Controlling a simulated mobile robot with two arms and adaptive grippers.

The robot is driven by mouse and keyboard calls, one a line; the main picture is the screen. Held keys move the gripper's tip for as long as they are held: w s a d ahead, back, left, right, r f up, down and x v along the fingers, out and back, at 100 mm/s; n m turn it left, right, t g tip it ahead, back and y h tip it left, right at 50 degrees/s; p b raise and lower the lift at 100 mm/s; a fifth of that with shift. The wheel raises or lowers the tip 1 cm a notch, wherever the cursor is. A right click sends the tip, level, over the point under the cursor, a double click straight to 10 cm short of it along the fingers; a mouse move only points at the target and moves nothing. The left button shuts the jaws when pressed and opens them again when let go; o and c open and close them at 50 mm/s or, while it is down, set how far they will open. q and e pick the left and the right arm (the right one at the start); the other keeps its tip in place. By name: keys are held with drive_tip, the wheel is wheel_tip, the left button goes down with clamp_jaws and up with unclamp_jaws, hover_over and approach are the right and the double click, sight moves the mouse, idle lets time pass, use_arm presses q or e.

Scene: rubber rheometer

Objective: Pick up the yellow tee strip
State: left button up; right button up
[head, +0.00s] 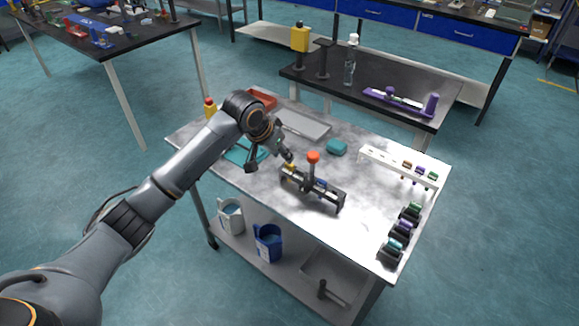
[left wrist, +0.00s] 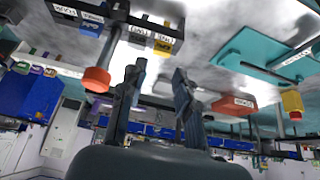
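A small yellow strip (head: 291,167) sits at the left end of a dark fixture (head: 325,196) with an orange-red knob (head: 313,157) on the steel cart. My left gripper (head: 288,157) is just behind and above the yellow strip. In the wrist view its two fingers (left wrist: 160,72) are apart with nothing between them. Whether they touch the strip cannot be told. My right gripper is not in view.
A teal block (head: 337,147), a grey tray (head: 302,125) and a red tray (head: 263,98) lie behind the fixture. A white rack (head: 398,167) and several coloured pieces (head: 403,228) line the right side.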

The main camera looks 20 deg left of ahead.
sight(287, 171)
use_arm(q)
drive_tip(key=shift+p+x, duration=0.45)
drive_tip(key=shift+x, duration=2.7)
drive_tip(key=shift+a, duration=0.15)
drive_tip(key=shift+c, duration=0.5)
drive_tip(key=c, duration=0.4)
